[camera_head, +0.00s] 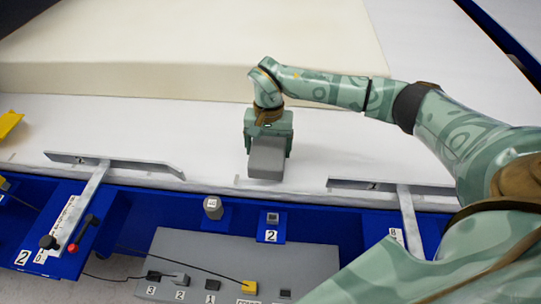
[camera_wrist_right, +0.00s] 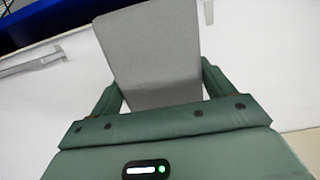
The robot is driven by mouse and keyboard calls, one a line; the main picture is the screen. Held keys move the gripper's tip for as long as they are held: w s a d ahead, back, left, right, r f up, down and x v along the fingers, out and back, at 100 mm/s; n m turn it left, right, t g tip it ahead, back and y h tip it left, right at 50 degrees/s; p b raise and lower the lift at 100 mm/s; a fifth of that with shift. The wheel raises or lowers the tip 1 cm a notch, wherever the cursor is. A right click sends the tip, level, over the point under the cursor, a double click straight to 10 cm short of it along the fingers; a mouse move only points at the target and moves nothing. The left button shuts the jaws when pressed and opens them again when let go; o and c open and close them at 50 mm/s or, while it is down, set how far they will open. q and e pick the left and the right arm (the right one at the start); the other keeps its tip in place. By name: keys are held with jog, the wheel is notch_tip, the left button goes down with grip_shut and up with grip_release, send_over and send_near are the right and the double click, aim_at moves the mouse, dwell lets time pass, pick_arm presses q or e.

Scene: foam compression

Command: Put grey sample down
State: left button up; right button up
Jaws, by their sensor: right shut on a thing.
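The grey sample (camera_head: 266,158) is a grey block at the front part of the white table surface (camera_head: 340,140) in the head view. My right gripper (camera_head: 267,140) is shut on it from behind and above, with one finger on each side. In the right wrist view the sample (camera_wrist_right: 152,52) sits between the fingers of my right gripper (camera_wrist_right: 160,88), and its far part extends past them. The sample is close to the surface; I cannot tell whether it touches. My left gripper is not in view.
A thick cream foam block (camera_head: 190,50) lies behind my right gripper. Metal brackets (camera_head: 115,163) (camera_head: 390,186) stand along the front edge. The blue front (camera_head: 140,215) holds a small grey weight (camera_head: 213,207) and a grey panel (camera_head: 215,265). White surface is free left of the sample.

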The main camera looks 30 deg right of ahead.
jog(key=shift+d+f+b, duration=0.2)
jog(key=shift+f+b, duration=0.1)
jog(key=shift+f, duration=0.7)
jog(key=shift+d+f+b, duration=0.2)
jog(key=shift+f+b, duration=0.1)
jog(key=shift+f, duration=0.65)
jog(key=shift+s, duration=0.1)
jog(key=shift+f, duration=0.15)
jog(key=o, duration=1)
jog(key=shift+c, duration=0.2)
